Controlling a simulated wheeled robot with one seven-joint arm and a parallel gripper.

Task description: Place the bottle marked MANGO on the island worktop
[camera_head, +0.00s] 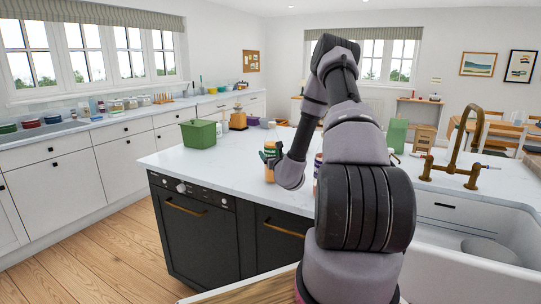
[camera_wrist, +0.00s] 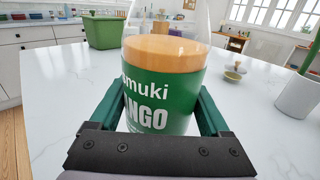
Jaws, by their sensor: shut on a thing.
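The bottle marked MANGO shows in the wrist view (camera_wrist: 160,95), with a green label reading "muki" and "NGO", orange contents and a clear upper part. My gripper (camera_wrist: 165,112) is shut on it, with a green finger on each side. In the head view the bottle (camera_head: 269,172) is upright over the front part of the white island worktop (camera_head: 225,165), in my gripper (camera_head: 270,156). Its base looks at or very near the surface; I cannot tell whether it touches. My arm hides part of the worktop.
A green tub (camera_head: 198,134) stands at the island's left rear. Another container (camera_head: 318,160) is partly hidden behind my arm. A brass tap (camera_head: 470,150) and white sink (camera_head: 470,235) are at right. A white cup (camera_wrist: 298,95) stands right of the bottle. Worktop left of the bottle is clear.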

